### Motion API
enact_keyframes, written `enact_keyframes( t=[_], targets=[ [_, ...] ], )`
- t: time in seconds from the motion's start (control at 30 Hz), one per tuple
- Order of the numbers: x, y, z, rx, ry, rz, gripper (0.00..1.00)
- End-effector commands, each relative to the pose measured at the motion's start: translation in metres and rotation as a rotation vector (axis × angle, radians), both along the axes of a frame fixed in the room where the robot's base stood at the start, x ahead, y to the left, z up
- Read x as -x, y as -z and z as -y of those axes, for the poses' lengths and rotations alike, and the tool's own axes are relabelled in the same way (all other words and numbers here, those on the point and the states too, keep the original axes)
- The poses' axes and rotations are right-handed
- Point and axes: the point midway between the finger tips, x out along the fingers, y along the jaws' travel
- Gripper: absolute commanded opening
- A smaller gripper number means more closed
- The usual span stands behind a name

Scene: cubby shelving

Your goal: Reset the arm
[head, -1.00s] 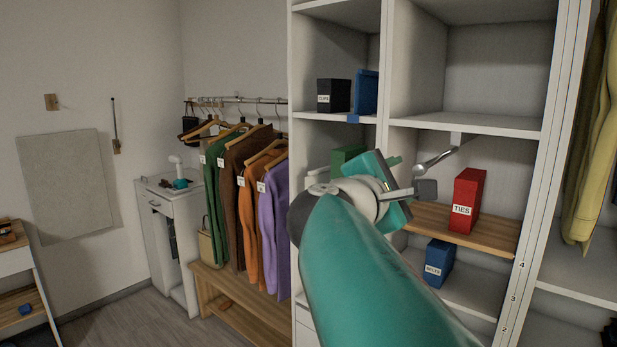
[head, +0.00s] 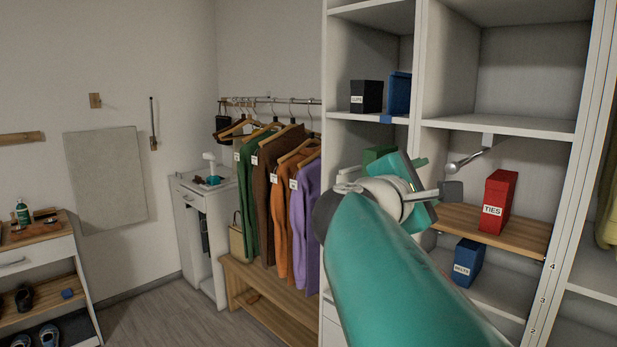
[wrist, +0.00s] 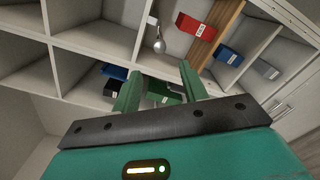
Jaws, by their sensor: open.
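My gripper (head: 432,178) is raised in front of the cubby shelving (head: 499,125), with the teal arm reaching up from the bottom of the head view. In the wrist view my gripper (wrist: 160,85) has its two green fingers spread apart, pointing at the shelving. Nothing is held between them. A green box (head: 376,154) is partly hidden behind the gripper in the head view. A red box labelled TIES (head: 497,201) stands on a wooden shelf to the right of the gripper. A metal rod with a round end (head: 466,161) hangs under the shelf above.
A blue box (head: 467,262) sits below the red one. A black box (head: 366,96) and a blue item (head: 399,93) stand on an upper shelf. Clothes (head: 280,195) hang over a wooden bench (head: 255,291) at left. Grey floor (head: 165,310) is open at lower left.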

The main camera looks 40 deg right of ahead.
Motion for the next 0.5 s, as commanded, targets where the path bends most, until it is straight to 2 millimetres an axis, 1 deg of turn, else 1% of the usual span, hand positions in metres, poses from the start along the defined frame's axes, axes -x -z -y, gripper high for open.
enact_keyframes(
  t=[0.27,0.33,0.37,0.43,0.47,0.5],
  targets=[
    [0.0,0.001,0.001,-0.003,-0.001,0.002,0.43],
    [-0.002,0.006,-0.002,-0.026,-0.009,0.02,0.43],
    [-0.003,0.011,-0.005,-0.045,-0.015,0.034,0.43],
    [-0.007,0.029,-0.014,-0.119,-0.038,0.085,0.43],
    [-0.01,0.04,-0.019,-0.164,-0.051,0.114,0.43],
    [-0.013,0.057,-0.029,-0.235,-0.067,0.16,0.43]
  ],
)
